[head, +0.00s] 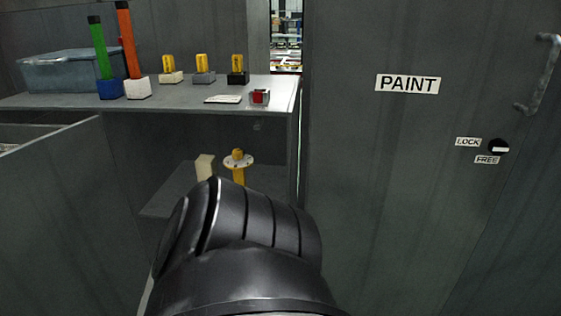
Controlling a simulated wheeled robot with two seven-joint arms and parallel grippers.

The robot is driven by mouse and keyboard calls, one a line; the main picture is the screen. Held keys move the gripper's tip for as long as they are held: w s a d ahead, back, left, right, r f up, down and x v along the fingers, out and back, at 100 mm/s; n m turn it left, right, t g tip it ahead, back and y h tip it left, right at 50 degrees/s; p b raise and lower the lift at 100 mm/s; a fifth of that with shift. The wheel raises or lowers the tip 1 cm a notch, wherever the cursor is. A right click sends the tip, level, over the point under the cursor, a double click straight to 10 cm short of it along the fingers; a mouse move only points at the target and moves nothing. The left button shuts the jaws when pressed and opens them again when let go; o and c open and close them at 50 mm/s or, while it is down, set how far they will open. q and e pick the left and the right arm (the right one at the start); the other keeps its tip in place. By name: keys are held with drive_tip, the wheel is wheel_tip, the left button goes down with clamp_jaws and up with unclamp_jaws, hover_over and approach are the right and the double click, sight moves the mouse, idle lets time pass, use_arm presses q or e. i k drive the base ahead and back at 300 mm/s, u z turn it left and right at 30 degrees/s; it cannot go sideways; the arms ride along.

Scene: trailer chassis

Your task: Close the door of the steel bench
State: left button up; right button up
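The steel bench (185,100) stands at the left, with its grey top in view. Its front is open, and an inner shelf (165,196) shows below the top. A grey panel (55,225) at the lower left stands out toward me and looks like the bench's door, swung open. Its handle and lower part are not in view. A black link of my own arm fills the bottom middle and hides part of the bench's inside. Neither gripper is in view.
On the bench top are a blue bin (75,73), green (101,50) and orange (129,42) sticks in blocks, several yellow-topped pieces and a small red item (259,97). Inside is a yellow piece with a white disc (238,162). A grey PAINT door (400,170) stands shut at right.

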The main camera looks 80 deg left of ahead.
sight(71, 244)
drive_tip(key=z, duration=0.15)
drive_tip(key=k, duration=2.45)
drive_tip(key=z, duration=0.95)
drive_tip(key=k, duration=0.65)
drive_tip(key=u, duration=4.45)
drive_tip(key=k, duration=0.45)
drive_tip(key=z, duration=0.9)
